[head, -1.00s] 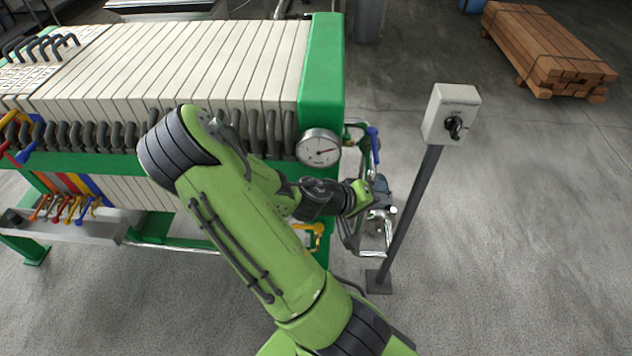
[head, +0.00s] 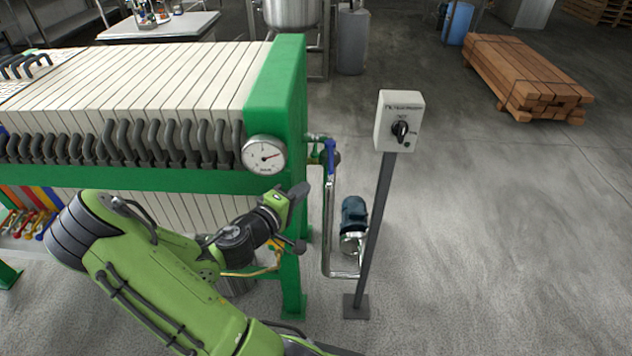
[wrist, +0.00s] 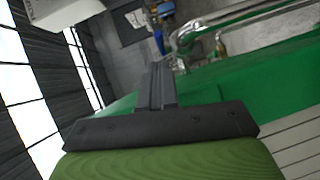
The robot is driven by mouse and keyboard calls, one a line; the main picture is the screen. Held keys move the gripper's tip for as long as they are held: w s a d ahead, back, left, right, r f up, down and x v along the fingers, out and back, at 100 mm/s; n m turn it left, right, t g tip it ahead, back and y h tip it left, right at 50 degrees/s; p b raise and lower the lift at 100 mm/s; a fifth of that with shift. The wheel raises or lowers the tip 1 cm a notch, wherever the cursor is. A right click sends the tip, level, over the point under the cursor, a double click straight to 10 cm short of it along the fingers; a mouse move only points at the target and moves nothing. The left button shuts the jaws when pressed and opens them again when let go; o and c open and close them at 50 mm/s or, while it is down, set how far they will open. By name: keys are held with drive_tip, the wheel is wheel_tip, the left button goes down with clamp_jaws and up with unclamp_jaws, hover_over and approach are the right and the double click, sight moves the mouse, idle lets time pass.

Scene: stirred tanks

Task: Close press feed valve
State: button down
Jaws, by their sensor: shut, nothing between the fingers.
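A blue lever handle (head: 331,157), which looks like the feed valve's, hangs roughly upright on the pipework just right of the press's green end frame (head: 290,100). A vertical steel pipe (head: 327,230) runs down below it. My gripper (head: 299,194) is in front of the end frame, below and left of the lever and apart from it. In the wrist view my gripper (wrist: 157,86) is shut and empty. A small blue part (wrist: 158,42) shows beyond the fingertips, beside a shiny bent pipe (wrist: 190,38); I cannot tell if it is the lever.
A round gauge (head: 264,155) sits on the end frame. A switch box (head: 399,120) stands on a grey post (head: 372,235) right of the pipe. A blue pump (head: 354,215) is behind the post. Timber (head: 525,75) lies at the back right; the floor at right is clear.

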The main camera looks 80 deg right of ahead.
approach(331, 158)
drive_tip(key=s+d+f, duration=0.1)
drive_tip(key=s+d, duration=0.1)
drive_tip(key=shift+w+a+f, duration=0.1)
drive_tip(key=shift+a+f, duration=0.05)
